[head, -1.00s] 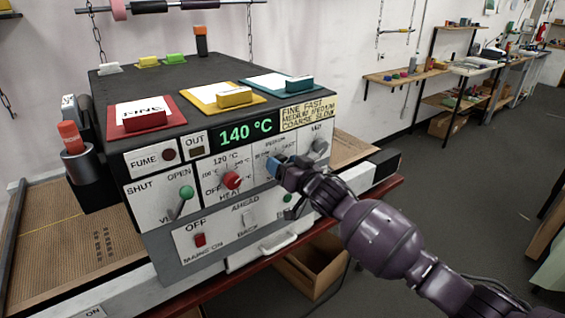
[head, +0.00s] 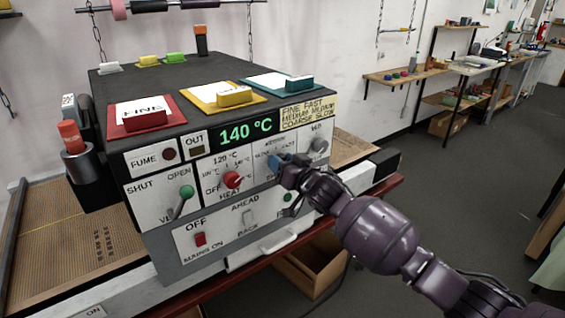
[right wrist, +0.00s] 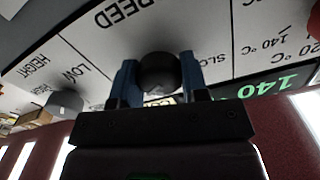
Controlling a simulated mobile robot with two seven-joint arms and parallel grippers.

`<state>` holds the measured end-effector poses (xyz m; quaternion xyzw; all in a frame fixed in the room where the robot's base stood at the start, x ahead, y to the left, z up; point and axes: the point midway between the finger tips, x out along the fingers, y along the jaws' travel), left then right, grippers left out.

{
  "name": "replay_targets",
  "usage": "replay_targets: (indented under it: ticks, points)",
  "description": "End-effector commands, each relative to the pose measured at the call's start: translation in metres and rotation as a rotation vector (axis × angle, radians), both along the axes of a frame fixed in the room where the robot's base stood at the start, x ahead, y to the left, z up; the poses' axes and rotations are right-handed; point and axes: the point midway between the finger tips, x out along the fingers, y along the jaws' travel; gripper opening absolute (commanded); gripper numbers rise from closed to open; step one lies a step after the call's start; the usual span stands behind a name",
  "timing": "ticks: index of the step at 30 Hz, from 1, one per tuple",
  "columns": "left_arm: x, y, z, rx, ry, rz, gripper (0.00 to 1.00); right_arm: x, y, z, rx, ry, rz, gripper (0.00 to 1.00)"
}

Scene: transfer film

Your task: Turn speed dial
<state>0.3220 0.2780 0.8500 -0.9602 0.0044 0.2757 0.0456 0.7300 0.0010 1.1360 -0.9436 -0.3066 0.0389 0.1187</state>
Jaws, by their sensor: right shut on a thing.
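The speed dial (right wrist: 157,70) is a dark round knob on the white panel under a "SPEED" label, in the right wrist view. My right gripper (head: 279,163) is at the front of the machine (head: 165,236), and its blue fingers (right wrist: 158,76) are closed on both sides of the dial. In the head view the gripper hides the dial, and the dial's pointer cannot be made out. My left gripper is not in view.
The red heat knob (head: 232,180) is left of my gripper, and the grey height knob (head: 319,146) is right of it. A green-tipped lever (head: 186,193) and red main switch (head: 200,239) are further left. The display (head: 247,132) reads 140 °C.

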Motion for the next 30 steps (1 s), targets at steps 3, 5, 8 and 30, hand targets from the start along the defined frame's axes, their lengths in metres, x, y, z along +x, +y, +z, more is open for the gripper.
replay_targets:
  ticks: [3, 5, 8, 30]
  points:
    - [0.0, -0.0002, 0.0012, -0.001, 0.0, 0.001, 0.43, 0.0, -0.0002, 0.0003, -0.025, -0.018, 0.0, 0.17]
    - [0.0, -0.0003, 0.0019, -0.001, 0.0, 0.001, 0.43, 0.0, -0.0001, 0.0004, -0.045, -0.033, 0.0, 0.17]
    - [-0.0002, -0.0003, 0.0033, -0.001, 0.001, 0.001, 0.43, 0.0, -0.0002, 0.0008, -0.091, -0.066, 0.0, 0.17]
    - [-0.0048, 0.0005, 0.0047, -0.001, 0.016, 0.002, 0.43, -0.0003, 0.0007, 0.0014, -0.623, -0.455, 0.0, 0.17]
